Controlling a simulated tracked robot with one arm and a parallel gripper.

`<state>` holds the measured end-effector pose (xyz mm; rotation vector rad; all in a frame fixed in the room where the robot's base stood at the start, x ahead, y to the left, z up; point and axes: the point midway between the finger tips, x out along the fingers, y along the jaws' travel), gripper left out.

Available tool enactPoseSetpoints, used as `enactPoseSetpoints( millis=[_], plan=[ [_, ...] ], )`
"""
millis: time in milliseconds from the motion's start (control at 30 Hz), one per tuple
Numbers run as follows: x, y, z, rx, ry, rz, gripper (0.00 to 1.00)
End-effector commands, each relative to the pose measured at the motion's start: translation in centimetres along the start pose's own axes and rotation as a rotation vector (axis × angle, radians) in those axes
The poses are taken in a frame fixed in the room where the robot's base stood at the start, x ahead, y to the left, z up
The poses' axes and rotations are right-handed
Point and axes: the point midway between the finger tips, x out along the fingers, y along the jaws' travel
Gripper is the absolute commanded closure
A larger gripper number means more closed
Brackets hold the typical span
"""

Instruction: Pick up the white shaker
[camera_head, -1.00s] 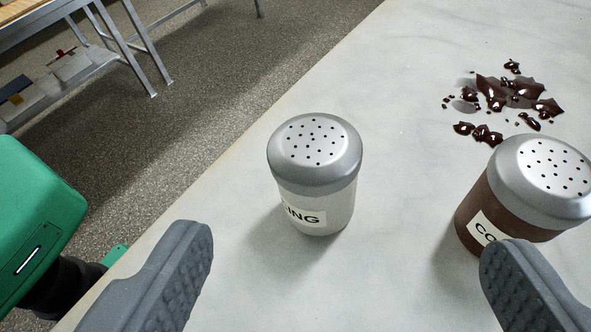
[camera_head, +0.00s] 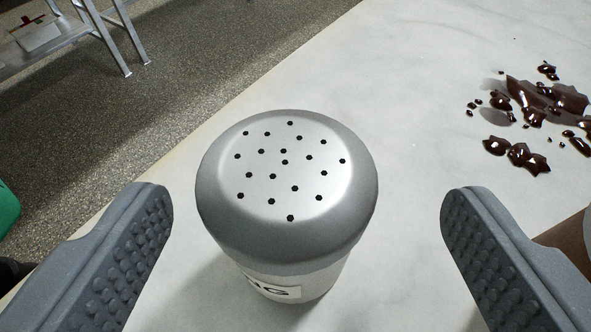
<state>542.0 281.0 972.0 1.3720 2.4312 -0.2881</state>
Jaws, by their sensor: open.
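The white shaker (camera_head: 322,283) stands upright on the marble table, with a silver lid full of small holes facing me. Part of its label, ending in "NG", shows low on its front; its base is at the lower middle of the view. My gripper (camera_head: 306,212) is open, with one grey ridged finger to the left of the shaker and one to the right. There is a visible gap between each finger and the shaker in the picture.
A brown shaker (camera_head: 567,238) shows partly at the right edge, behind my right finger. Dark brown glossy spills (camera_head: 540,105) lie on the marble table (camera_head: 410,90) at the upper right. The table's edge runs diagonally at the left, with floor and a metal-legged bench (camera_head: 110,45) beyond.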

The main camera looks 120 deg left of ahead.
Motion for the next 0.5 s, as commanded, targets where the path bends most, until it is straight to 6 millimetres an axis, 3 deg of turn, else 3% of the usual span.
enactPoseSetpoints(
  millis=[333, 500],
  plan=[
    [1.7, -0.3, 0.1, 0.000, 0.002, -0.004, 0.20],
    [3.6, -0.5, 0.5, -0.001, 0.001, -0.003, 0.20]
  ],
)
